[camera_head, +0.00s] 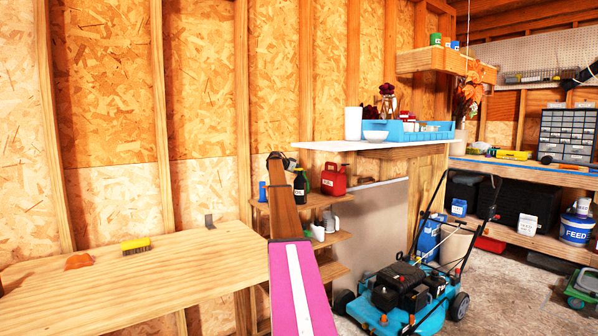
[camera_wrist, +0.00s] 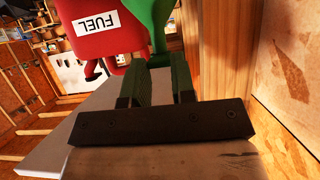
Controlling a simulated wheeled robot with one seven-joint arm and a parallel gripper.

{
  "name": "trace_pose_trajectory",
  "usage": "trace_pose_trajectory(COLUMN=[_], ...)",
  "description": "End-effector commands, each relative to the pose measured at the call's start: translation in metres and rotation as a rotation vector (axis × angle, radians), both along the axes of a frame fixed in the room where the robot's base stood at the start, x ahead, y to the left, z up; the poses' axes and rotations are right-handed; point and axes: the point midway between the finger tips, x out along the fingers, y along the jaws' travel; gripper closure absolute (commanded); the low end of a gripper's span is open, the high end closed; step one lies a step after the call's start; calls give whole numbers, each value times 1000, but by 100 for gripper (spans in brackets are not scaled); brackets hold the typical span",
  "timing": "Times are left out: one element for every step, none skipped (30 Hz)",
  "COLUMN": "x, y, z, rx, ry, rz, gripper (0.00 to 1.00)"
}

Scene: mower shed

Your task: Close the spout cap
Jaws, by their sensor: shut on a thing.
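The red fuel can (camera_wrist: 95,30), with a white FUEL label, fills the upper left of the wrist view. It stands on the top shelf in the head view, where the can (camera_head: 334,181) is small and its cap cannot be made out. A bright green spout part (camera_wrist: 157,25) rises beside the red body in the wrist view. My gripper (camera_wrist: 165,75) is shut on this green part, whose lower end is between the dark fingers. I cannot tell where cap and spout meet or whether the cap is closed. In the head view my gripper cannot be clearly made out near the shelf.
The small wooden shelf unit (camera_head: 328,238) stands left of a grey panel (camera_head: 368,225). A wooden bench (camera_head: 130,280) with a yellow brush (camera_head: 135,246) lies at left. A blue mower (camera_head: 405,295) stands on the floor at right. In the wrist view a wooden post (camera_wrist: 222,50) is close right of the fingers.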

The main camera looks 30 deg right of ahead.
Motion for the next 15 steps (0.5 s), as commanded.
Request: trace_pose_trajectory(x=[0, 0, 0, 0, 1, 1, 1, 1, 1, 1, 1, 1, 1, 1, 1], y=[1, 1, 1, 1, 1, 1, 1, 1, 1, 1, 1, 1, 1, 1, 1], z=[-2, -2, -2, -2, -1, -1, -1, -1, -2, -2, -2, -2, -2, -2, -2], rx=[-10, -14, -18, -19, -19, -18, -18, -18, -17, -17, -17, -17, -17, -17, -17], ry=[-2, -2, -2, -2, -2, -2, -2, -2, -2, -2, -2, -2, -2, -2, -2], rz=[2, 2, 2, 2, 2, 2, 2, 2, 2, 2, 2, 2, 2, 2, 1], gripper=[100, 100, 100, 100, 100, 100, 100, 100, 73, 63, 53, 49, 49, 49, 49])
